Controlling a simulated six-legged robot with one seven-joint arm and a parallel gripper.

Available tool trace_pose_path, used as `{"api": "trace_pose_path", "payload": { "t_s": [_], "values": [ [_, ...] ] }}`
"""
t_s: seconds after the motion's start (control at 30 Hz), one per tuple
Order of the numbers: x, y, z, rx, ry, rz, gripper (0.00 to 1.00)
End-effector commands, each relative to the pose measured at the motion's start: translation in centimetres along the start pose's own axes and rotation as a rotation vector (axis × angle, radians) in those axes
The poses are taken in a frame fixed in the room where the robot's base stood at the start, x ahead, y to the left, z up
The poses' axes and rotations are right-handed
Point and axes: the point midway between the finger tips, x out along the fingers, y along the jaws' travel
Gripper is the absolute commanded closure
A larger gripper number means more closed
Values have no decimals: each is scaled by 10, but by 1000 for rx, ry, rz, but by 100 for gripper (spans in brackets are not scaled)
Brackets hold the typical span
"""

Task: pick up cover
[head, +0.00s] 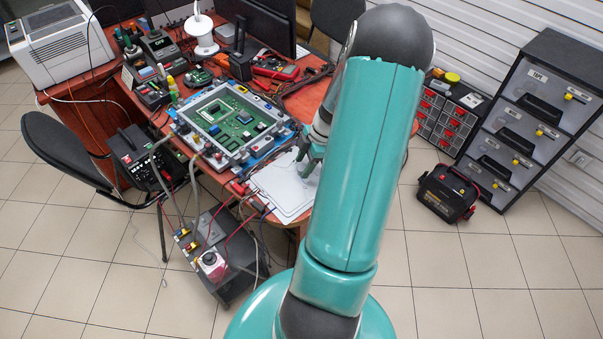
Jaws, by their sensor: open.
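A pale grey flat panel with rounded corners (283,196), which looks like the cover, lies on the near right part of the red-brown desk. My gripper (306,163) is just above the panel's far right part, with its fingers pointing down and open. I cannot tell whether the fingers touch the panel. My teal arm hides the panel's right side and part of the gripper.
An open grey frame with a green circuit board (236,120) stands left of the panel. Red and black leads and hoses cross the desk's near edge beside a power unit (212,258).

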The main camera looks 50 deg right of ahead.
Motion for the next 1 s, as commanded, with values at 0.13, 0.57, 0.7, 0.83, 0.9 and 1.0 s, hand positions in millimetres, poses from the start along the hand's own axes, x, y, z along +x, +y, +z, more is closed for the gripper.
{"api": "trace_pose_path", "payload": {
  "t_s": [0.13, 0.57, 0.7, 0.83, 0.9, 1.0],
  "values": [
    [10, 0, 0, 1, 0, 0, 50],
    [9, 0, 0, 0, -1, 1, 97],
    [9, 0, 0, 0, -1, 1, 97],
    [8, 0, 0, 0, -1, 1, 97],
    [6, 0, -1, -1, -1, 2, 97],
    [0, 1, -3, -1, -2, 2, 97]
  ]
}}
